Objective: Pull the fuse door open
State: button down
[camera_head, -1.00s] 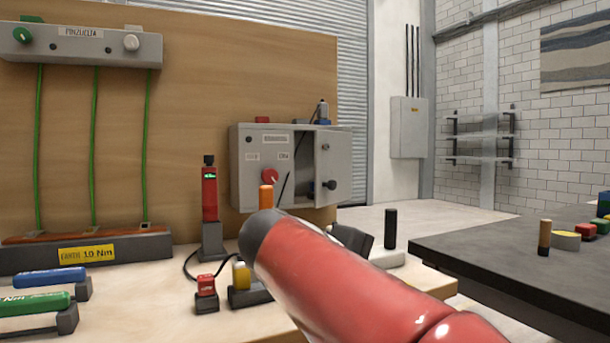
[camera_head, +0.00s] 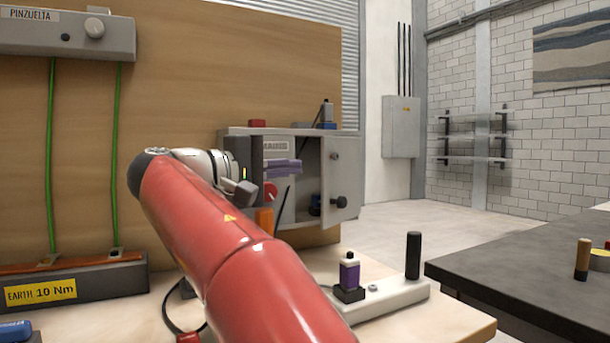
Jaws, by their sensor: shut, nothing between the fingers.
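The grey fuse box (camera_head: 228,131) is on the wooden board. Its light grey door (camera_head: 343,165) stands ajar at the box's right side, with a dark gap to its left. The door has a black knob (camera_head: 338,202). My red arm reaches in from the lower right, its pale wrist in front of the box's left part. My gripper (camera_head: 285,167) shows as purple fingers close together, shut and empty, in front of the box's face. In the picture it is left of the door and apart from the knob. The arm hides the box's lower left.
A red rotary knob (camera_head: 270,192) is on the box, and an orange item (camera_head: 265,221) is below it. A purple-and-black tool (camera_head: 349,272) and a black post (camera_head: 413,255) stand on the bench. A dark table (camera_head: 530,260) is at right, with open floor behind it.

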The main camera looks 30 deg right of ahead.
aim_at(322, 177)
jog(key=w+a+f+n+t, duration=0.1)
jog(key=w+a+f, duration=0.1)
jog(key=w+a, duration=0.1)
jog(key=x, duration=1)
jog(key=shift+w+f+y, duration=0.3)
jog(key=shift+f, duration=0.05)
jog(key=shift+s, duration=0.1)
jog(key=shift+s+d+f+n+t+b, duration=0.15)
jog(key=shift+s+n+t+b, duration=0.1)
jog(key=shift+s+t+b, duration=0.15)
jog(key=shift+s+d+n+t+b, duration=0.2)
jog(key=shift+s+n+t+b, duration=0.1)
jog(key=shift+t+b, duration=0.15)
jog(key=s+d+n+t+y+p, duration=0.1)
jog(key=s+d+n+t+y, duration=0.5)
jog(key=s+d+t, duration=0.2)
jog(key=shift+s+d+n, duration=0.35)
jog(key=shift+s+d, duration=0.65)
jog(key=shift+d, duration=0.8)
